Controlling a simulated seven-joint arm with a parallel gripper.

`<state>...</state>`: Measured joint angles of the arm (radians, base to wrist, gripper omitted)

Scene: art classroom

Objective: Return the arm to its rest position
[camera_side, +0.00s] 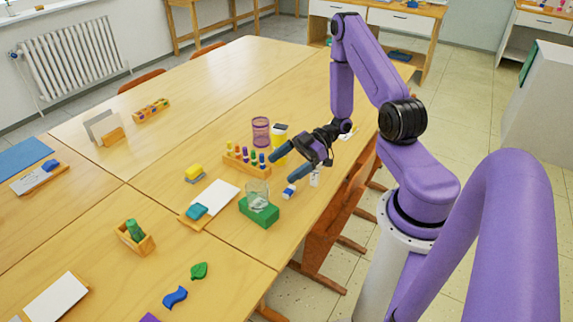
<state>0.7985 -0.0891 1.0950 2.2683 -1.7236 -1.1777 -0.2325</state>
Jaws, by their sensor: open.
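My gripper (287,163) is at the end of my purple arm, above the right edge of the wooden table (240,78). Its two blue-grey fingers are spread apart, with nothing seen between them. One finger points left toward the rack of colored pegs (247,165), and the other points down near a small blue-and-white item (289,191). Whether a finger touches that item, I cannot tell. A yellow bottle (279,145) stands just behind the gripper, partly hidden by it.
A clear glass (257,194) stands on a green block (259,212) in front of the gripper. A purple mesh cup (261,130) stands behind the rack. A white pad with a teal sponge (197,211) lies to the left. The far table top is mostly clear.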

